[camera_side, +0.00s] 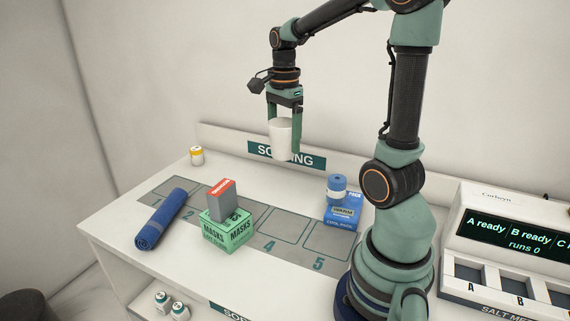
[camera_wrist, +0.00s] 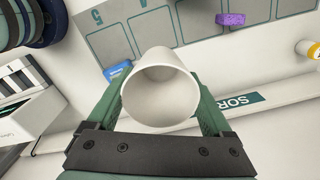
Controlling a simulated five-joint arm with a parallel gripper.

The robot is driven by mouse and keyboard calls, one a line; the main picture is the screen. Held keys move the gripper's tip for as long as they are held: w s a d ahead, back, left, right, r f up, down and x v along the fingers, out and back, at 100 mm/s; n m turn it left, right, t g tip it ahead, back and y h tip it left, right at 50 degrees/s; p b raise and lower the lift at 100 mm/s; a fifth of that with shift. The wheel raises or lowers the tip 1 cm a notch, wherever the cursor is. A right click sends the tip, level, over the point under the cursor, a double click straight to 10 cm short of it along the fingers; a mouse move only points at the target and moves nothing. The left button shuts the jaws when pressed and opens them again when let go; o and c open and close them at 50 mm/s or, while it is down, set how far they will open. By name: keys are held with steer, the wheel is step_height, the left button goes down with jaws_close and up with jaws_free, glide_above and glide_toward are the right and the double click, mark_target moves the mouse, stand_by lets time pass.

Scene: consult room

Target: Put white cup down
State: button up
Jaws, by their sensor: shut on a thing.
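The white cup (camera_side: 280,138) is held between the two green fingers of my gripper (camera_side: 283,130) in the side view. It appears above the counter, in front of the SORTING sign at the back edge. In the wrist view the cup (camera_wrist: 160,92) is seen with its open, empty inside facing the camera, and a finger of my gripper (camera_wrist: 160,105) lies on each side of it. My gripper is shut on the cup. The cup's exact height above the counter is hard to tell.
A grey mat (camera_side: 283,235) has numbered spaces. A green masks box (camera_side: 228,232) bears a grey-red box (camera_side: 222,200). A blue rolled mat (camera_side: 160,218) lies left. A blue cool pack box (camera_side: 343,212) with a blue-white roll (camera_side: 337,187) stands right. An orange-capped bottle (camera_side: 197,155) stands back left.

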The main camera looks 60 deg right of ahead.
steer(key=w+d+n, duration=0.1)
steer(key=w+d, duration=0.5)
steer(key=w, duration=0.4)
steer(key=w+d, duration=0.6)
steer(key=w, duration=0.4)
step_height(320, 180, down, 20)
steer(key=shift+s+a+r, duration=0.1)
steer(key=shift+r, duration=0.1)
steer(key=shift+f, duration=0.1)
steer(key=o, duration=1.1)
